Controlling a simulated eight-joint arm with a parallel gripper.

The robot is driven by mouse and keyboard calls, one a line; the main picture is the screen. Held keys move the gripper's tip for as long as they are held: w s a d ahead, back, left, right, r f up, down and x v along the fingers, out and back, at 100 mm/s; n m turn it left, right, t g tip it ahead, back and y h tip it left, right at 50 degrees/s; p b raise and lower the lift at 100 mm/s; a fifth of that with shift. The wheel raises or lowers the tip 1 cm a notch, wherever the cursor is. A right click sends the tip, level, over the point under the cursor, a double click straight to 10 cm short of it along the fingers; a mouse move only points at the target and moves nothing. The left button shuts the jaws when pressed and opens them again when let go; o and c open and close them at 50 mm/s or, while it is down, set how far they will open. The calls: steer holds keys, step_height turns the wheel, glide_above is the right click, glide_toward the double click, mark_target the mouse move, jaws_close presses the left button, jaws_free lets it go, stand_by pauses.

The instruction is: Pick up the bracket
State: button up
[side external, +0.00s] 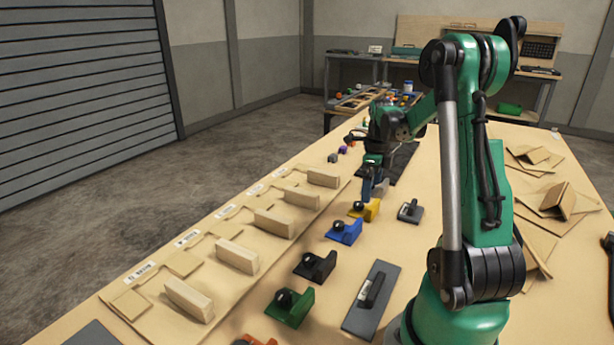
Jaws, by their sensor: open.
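Several L-shaped brackets with black balls on them stand in a row on the table: a green one (297,314), a black one (326,267), a blue one (349,233) and a yellow one (373,210). A grey piece (382,187), perhaps another bracket, shows just behind the yellow one. My gripper (368,192) points down, open, close above or behind the yellow bracket. Its fingertips are small and partly overlap the things there. I cannot tell whether it touches any bracket or has one between its fingers.
Wooden blocks (237,256) stand along a labelled board to the left. A dark flat plate with a handle (371,300) and a small dark block (410,212) lie right of the row. Cardboard pieces (552,203) lie at right. A cluttered workbench (440,68) stands behind.

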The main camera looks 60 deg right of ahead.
mark_target(373, 204)
steer(key=shift+s+d+f+m, duration=0.3)
steer(key=shift+f+m, duration=0.1)
steer(key=shift+m, duration=0.1)
steer(key=shift+f, duration=2.65)
steer(key=c, duration=1.2)
steer(key=shift+r, duration=0.1)
